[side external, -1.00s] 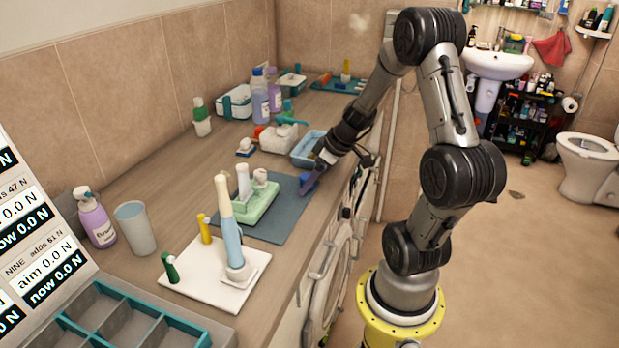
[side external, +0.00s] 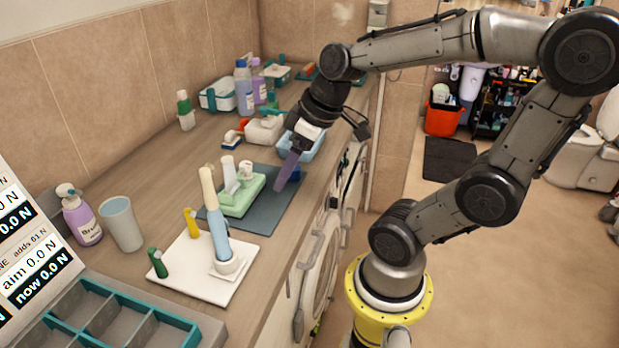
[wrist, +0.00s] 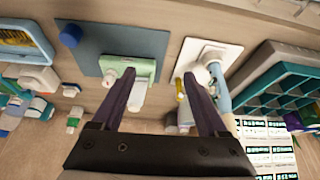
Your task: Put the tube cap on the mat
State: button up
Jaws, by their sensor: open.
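A small round blue piece, which looks like the tube cap (wrist: 70,35), stands at the edge of the dark blue-grey mat (wrist: 128,44) in the wrist view. I cannot tell whether it rests on the mat or just beside it. In the side view the blue cap (side external: 296,174) is partly hidden behind my gripper, near the right side of the mat (side external: 283,205). My gripper (side external: 282,187) points down over the mat's right part. Its purple fingers are spread and empty in the wrist view (wrist: 159,75).
A green dish (side external: 243,196) with white upright items stands on the mat. A white board (side external: 203,270) in front holds a tall cream-and-blue toothbrush (side external: 218,225). A blue tray (side external: 303,150) lies behind the mat. A grey cup (side external: 122,225) and teal-edged organizer (side external: 120,325) stand nearer.

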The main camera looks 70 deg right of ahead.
jog(key=s+a+r, duration=0.1)
jog(key=s+a, duration=0.3)
jog(key=s, duration=0.1)
jog(key=shift+s+a+r+m+t, duration=0.25)
jog(key=shift+s+m+t, duration=0.05)
jog(key=shift+t, duration=0.1)
